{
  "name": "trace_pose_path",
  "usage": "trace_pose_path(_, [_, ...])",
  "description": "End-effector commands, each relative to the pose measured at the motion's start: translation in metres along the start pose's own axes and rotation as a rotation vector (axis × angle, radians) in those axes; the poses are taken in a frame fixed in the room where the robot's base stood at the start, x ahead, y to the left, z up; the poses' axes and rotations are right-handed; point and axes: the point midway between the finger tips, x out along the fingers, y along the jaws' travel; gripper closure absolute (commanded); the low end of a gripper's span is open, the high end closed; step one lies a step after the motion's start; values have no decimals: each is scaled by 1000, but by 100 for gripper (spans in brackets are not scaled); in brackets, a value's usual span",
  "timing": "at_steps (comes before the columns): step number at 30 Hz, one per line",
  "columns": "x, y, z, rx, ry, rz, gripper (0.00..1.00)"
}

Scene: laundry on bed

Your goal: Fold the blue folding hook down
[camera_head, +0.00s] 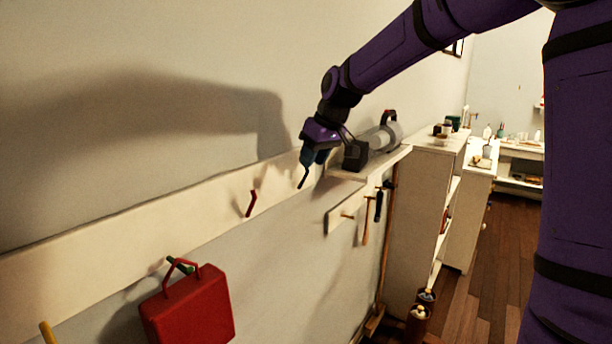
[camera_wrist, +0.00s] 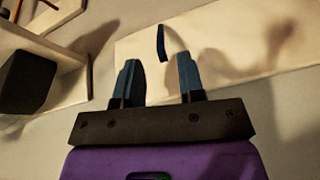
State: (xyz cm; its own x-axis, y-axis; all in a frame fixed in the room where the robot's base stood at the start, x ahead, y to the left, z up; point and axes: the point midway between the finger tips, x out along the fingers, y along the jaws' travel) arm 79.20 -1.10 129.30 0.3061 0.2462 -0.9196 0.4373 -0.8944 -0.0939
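The blue folding hook (camera_head: 303,178) sticks out from a white board on the wall, just below my gripper (camera_head: 314,157) in the head view. In the wrist view the hook (camera_wrist: 161,43) is a thin dark blue bar on the board, ahead of the gap between my fingertips (camera_wrist: 158,66). My gripper is open and empty, its two teal fingers apart. The hook appears clear of both fingers; the exact distance is hard to judge.
The white board (camera_head: 120,242) also carries a red hook (camera_head: 251,203), a green hook with a red case (camera_head: 190,308), and a yellow hook (camera_head: 47,332). A grey and black device (camera_head: 378,140) stands on a shelf right beside my gripper. Tools hang below that shelf.

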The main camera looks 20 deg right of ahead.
Motion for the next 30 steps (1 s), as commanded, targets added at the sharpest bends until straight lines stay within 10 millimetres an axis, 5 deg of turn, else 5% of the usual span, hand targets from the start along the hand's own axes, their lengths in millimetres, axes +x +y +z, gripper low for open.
trace_pose_path(9, [46,0,0,-1,-1,-1,64])
trace_pose_path(22, [55,0,0,-1,0,1,64])
trace_pose_path(27, [55,0,0,-1,0,1,98])
trace_pose_path(30, [55,0,0,0,0,1,100])
